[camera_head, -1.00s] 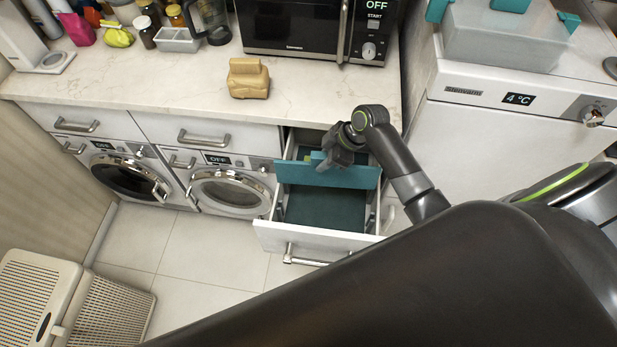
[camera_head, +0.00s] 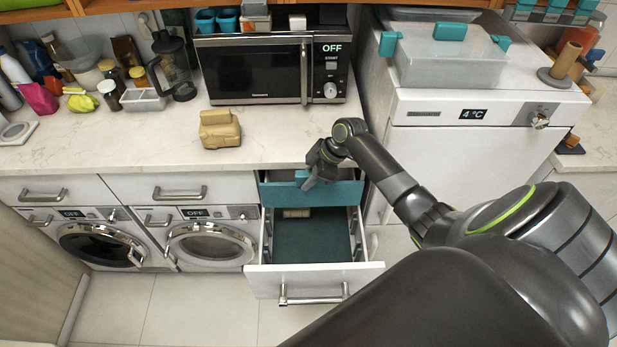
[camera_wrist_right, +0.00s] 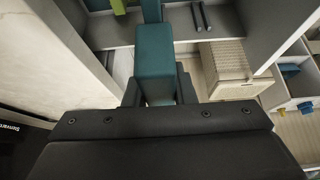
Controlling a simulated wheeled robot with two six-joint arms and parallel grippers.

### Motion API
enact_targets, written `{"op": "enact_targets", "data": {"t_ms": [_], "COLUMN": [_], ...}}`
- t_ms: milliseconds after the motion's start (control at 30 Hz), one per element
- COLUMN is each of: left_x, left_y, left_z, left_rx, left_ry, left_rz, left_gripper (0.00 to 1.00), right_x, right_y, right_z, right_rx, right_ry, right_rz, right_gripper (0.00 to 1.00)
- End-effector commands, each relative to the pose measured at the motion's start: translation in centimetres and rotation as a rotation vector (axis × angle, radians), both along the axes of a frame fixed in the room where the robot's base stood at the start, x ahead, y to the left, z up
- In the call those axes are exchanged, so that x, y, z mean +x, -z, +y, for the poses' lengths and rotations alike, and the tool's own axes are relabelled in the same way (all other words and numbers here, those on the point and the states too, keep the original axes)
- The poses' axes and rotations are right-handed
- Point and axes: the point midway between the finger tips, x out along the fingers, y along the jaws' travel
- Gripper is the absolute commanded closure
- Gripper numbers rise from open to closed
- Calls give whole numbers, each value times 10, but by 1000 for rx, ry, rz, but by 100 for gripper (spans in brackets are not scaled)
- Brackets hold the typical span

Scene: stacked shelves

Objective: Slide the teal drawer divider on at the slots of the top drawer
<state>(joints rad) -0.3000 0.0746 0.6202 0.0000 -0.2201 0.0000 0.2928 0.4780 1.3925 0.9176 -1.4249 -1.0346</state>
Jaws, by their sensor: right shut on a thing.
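The teal drawer divider (camera_head: 336,194) is a wide upright panel across the rear of the open top drawer (camera_head: 315,281). My right gripper (camera_head: 309,178) is shut on its raised middle part, a teal block that shows between the fingers in the right wrist view (camera_wrist_right: 155,75). The panel looks above the drawer's rear part, its ends near the side walls. The slots are hidden or too small to see, and I cannot tell whether the ends sit in them. My left gripper is not in view.
The drawer has a dark teal floor (camera_head: 312,243), clear at the front, with a small pale item (camera_head: 296,213) below the panel. The worktop (camera_head: 110,146) behind holds a tan object (camera_head: 219,129) and a microwave (camera_head: 265,72). A white appliance (camera_head: 470,140) stands to the right.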

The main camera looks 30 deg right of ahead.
Motion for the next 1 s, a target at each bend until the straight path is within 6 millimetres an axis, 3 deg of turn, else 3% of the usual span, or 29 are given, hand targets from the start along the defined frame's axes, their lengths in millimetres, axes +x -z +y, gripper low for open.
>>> {"op": "enact_targets", "data": {"t_ms": [533, 1000], "left_x": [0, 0], "left_y": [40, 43], "left_z": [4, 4], "left_rx": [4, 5], "left_ry": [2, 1], "left_rz": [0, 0], "left_gripper": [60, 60], "right_x": [0, 0], "right_y": [50, 55], "right_z": [0, 0], "right_rx": [0, 0], "right_ry": [0, 0], "right_rz": [-1, -1], "right_gripper": [100, 100]}}
